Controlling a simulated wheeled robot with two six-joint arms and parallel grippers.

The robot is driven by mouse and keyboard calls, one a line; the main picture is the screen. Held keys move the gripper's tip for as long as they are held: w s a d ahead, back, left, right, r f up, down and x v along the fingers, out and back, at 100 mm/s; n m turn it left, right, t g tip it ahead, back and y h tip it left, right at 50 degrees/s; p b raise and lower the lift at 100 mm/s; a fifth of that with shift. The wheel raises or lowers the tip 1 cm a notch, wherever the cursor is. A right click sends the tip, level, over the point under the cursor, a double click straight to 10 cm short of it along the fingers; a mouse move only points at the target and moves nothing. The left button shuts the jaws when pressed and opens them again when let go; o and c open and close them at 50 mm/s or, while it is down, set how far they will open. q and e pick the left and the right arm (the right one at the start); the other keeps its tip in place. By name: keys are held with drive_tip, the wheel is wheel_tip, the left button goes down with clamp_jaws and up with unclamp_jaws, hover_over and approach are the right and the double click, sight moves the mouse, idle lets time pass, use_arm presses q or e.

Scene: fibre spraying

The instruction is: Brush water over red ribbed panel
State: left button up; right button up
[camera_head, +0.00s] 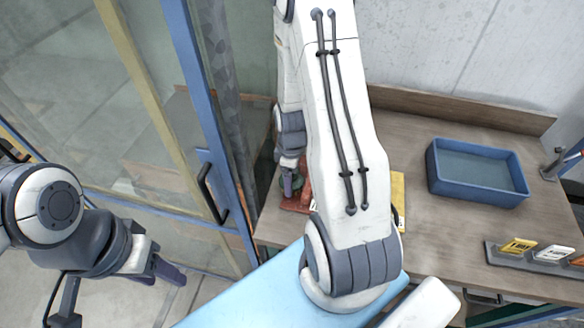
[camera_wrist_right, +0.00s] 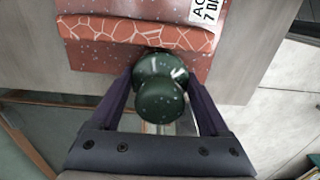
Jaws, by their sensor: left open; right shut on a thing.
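My right arm crosses the middle of the head view, and its gripper (camera_head: 290,170) is low over the red panel (camera_head: 299,200) at the table's left end. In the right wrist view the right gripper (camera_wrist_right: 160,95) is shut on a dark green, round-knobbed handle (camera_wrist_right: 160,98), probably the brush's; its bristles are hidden. The red panel (camera_wrist_right: 130,35) is just beyond the knob, with pale crack lines and white specks; contact cannot be told. My left gripper (camera_head: 162,268) is open and empty at the lower left. A blue tray (camera_head: 433,175), seemingly holding water, stands on the table.
The wooden table (camera_head: 430,245) has free room in front of the tray. A rack of labelled cards (camera_head: 525,258) stands at its front right. A yellow item (camera_head: 398,188) is partly behind my right arm. A blue-framed glass door (camera_head: 190,100) with a dark handle (camera_head: 212,193) is at left.

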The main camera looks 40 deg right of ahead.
drive_tip(key=shift+s+a, duration=0.5)
drive_tip(key=shift+a, duration=0.15)
drive_tip(key=shift+a+r+p, duration=0.15)
drive_tip(key=shift+r+p, duration=0.25)
drive_tip(key=shift+r, duration=0.25)
drive_tip(key=shift+a+r+p, duration=0.15)
drive_tip(key=shift+r+p, duration=0.2)
drive_tip(key=shift+r, duration=0.25)
drive_tip(key=shift+s+d+r+p, duration=0.15)
drive_tip(key=shift+d+r+p, duration=0.05)
drive_tip(key=shift+r+p, duration=0.8)
wheel_tip(320, 180, up, 4)
drive_tip(key=p, duration=0.3)
drive_tip(key=shift+f, duration=0.2)
use_arm(q)
wheel_tip(320, 180, up, 7)
drive_tip(key=shift+s+d+f, duration=0.15)
drive_tip(key=shift+s+d, duration=0.25)
drive_tip(key=shift+s, duration=0.05)
